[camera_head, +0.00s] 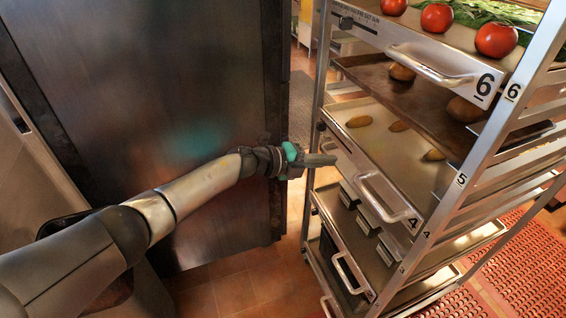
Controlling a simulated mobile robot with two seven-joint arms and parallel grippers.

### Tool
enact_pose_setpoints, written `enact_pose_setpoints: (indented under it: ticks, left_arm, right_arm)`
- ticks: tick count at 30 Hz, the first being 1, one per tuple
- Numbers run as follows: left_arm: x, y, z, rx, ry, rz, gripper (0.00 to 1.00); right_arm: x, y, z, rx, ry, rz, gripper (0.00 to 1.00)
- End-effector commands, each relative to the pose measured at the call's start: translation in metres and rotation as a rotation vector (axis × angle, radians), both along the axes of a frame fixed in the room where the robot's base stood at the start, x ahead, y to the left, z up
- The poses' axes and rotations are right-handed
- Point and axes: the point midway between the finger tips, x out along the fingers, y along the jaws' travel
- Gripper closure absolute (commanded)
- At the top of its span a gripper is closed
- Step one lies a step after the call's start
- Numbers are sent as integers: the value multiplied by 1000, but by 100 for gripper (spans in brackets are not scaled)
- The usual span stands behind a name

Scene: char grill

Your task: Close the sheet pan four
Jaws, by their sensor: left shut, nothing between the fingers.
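Sheet pan four (385,163) is in the rack, a shallow metal pan holding a few small brown items. Its front face has a metal handle (383,200) and the number 4 at its right end, close to the 4 on the rack post. I cannot tell how far the pan stands out from the rack. My left gripper (328,160) is shut and empty, its fingers at the left part of the pan's front face, left of the handle. Whether they touch the pan is unclear. My right gripper is not in view.
The metal rack (487,150) holds pan six (412,45) with tomatoes above, a brown pan (378,78) between, and a lower pan (335,225) with handle. A dark metal cabinet (140,90) stands at left. Tiled floor (235,285) shows between cabinet and rack; a red mat lies right.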

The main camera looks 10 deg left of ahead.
Motion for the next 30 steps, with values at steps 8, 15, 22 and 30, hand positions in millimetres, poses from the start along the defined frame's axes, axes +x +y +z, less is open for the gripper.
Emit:
enact_pose_setpoints:
  ticks: [8,15,22,30]
  left_arm:
    - [-28,42,16,2,0,0,100]
    - [-42,62,23,0,2,-1,100]
    - [-45,66,24,-2,2,1,100]
    - [-44,87,-58,-221,202,293,100]
  right_arm:
    - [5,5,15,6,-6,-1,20]
    - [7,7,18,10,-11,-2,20]
    - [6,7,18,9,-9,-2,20]
    - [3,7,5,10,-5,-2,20]
